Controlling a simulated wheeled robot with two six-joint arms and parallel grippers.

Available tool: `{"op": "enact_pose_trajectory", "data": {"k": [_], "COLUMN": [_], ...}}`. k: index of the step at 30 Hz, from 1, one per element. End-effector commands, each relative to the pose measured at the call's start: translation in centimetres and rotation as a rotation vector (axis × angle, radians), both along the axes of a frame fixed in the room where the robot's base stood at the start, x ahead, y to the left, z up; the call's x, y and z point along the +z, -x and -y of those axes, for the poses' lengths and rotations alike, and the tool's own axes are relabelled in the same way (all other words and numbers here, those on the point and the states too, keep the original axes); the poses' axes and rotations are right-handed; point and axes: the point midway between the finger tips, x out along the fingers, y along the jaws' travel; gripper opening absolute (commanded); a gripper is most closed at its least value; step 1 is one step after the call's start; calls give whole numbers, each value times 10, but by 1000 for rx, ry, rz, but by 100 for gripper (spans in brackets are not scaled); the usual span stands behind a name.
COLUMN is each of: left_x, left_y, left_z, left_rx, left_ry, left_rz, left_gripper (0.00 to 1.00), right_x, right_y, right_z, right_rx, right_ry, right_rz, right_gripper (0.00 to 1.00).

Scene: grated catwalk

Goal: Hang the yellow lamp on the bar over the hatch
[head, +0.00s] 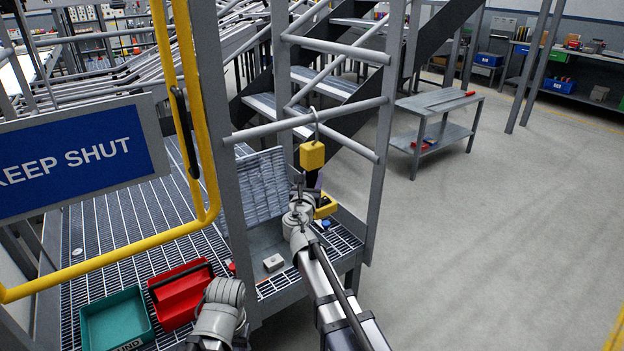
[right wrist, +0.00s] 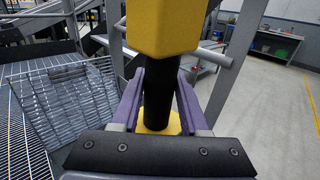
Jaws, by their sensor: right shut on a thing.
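The yellow lamp (head: 312,155) has a boxy yellow head, a black handle and a thin metal hook on top. My right gripper (head: 310,183) is shut on the black handle, below the yellow head. In the right wrist view the fingers press both sides of the handle (right wrist: 158,95). The lamp is upright, its hook level with the lower grey bar (head: 262,130) between two posts. The hook overlaps this bar in the picture; I cannot tell whether it rests on it. A grated panel (head: 265,185) stands tilted behind the left post. My left arm shows at the bottom; its fingers are hidden.
A yellow gate (head: 205,120) with a blue sign (head: 70,160) stands at left. Floor at right is clear.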

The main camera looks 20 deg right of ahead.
Motion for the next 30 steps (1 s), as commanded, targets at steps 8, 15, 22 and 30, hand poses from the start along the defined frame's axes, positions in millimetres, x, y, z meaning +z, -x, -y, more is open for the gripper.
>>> {"op": "enact_pose_trajectory", "data": {"k": [8,15,22,30], "left_x": [0,0,0,0], "left_y": [0,0,0,0], "left_z": [0,0,0,0], "left_rx": [0,0,0,0], "left_ry": [0,0,0,0], "left_rz": [0,0,0,0], "left_gripper": [47,47,47,47], "right_x": [0,0,0,0], "right_y": [0,0,0,9], "right_z": [0,0,0,-4], "right_rx": [0,0,0,1], "right_ry": [1,0,0,0], "right_rz": [0,0,0,0], "right_gripper": [45,72,79,79]}}
